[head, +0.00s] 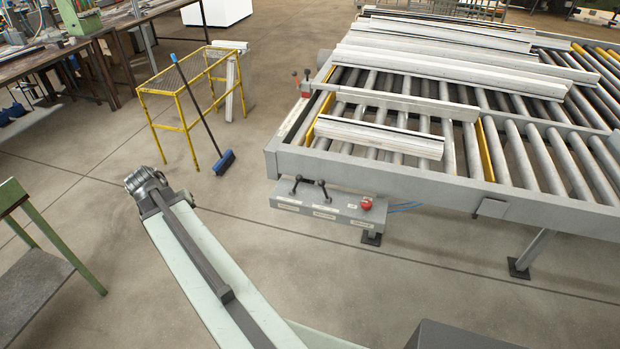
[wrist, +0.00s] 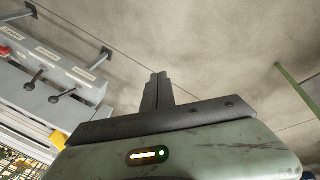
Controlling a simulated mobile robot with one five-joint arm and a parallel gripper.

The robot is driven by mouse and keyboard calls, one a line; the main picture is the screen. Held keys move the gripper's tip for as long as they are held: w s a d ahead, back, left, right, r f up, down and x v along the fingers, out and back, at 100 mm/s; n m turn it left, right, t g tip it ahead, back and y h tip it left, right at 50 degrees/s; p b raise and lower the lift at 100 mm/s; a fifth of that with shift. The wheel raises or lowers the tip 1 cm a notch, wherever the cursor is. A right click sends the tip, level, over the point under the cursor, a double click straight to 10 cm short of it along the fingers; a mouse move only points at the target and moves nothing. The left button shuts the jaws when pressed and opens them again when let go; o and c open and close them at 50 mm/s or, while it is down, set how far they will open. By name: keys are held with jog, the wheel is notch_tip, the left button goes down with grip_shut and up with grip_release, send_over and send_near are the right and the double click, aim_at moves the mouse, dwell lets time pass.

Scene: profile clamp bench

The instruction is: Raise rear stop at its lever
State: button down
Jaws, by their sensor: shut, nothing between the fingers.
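A grey control box (head: 328,203) hangs under the near left edge of the roller bench. It carries two black ball-ended levers (head: 296,184) (head: 322,189), white labels and a red button (head: 366,203). The labels are too small to read, so I cannot tell which lever is the rear stop's. In the wrist view the box (wrist: 50,60) lies at the left, with its levers (wrist: 36,79) (wrist: 62,95) apart from my gripper. My gripper (wrist: 158,76) is shut and empty, over bare floor. In the head view my arm's end is left of the box.
The roller bench (head: 400,185) bears several metal profiles (head: 380,136). Red and black handles (head: 301,83) stand at its left side. A yellow frame (head: 190,127) and a blue broom (head: 224,161) stand behind my arm. A green-legged table (head: 62,238) is at left. Floor between is clear.

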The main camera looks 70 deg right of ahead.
jog(key=s+d+r+m+g+h, duration=0.1)
jog(key=s+d+m, duration=0.3)
jog(key=s+d, duration=0.7)
jog(key=s+d+r+m+g+h+p, duration=0.1)
jog(key=s+d+r+m+g, duration=0.2)
jog(key=s+d, duration=0.9)
jog(key=d+r+m, duration=0.1)
jog(key=d, duration=0.2)
jog(key=shift+d+r, duration=0.15)
jog(key=shift+r, duration=0.2)
jog(key=shift+s+f, duration=0.1)
jog(key=b+x, duration=0.7)
jog(key=x, duration=0.3)
jog(key=shift+b, duration=0.4)
